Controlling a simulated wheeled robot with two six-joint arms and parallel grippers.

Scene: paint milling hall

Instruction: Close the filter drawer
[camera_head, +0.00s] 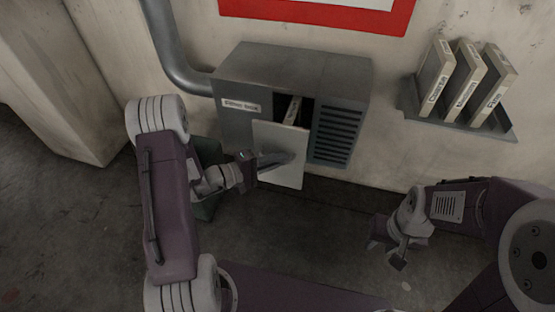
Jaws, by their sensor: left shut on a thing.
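The filter box (240,70) is a grey metal housing on the wall, with a "Filter box" label and a vent grille on its front. Its filter drawer (290,137) has a pale front panel that stands out from the housing. A dark gap and a labelled part (292,110) show behind the panel's top edge. My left gripper (262,165) is at the drawer front, shut on the grey drawer handle (280,158). My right gripper (395,252) hangs low at the right, away from the box, its fingers apart with nothing visible between them.
A grey pipe (173,55) runs into the box's left side. A wall shelf (460,122) with several labelled binders (466,78) is at the right. A dark green object (207,160) is partly hidden behind my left arm. The floor (330,215) between my arms looks clear.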

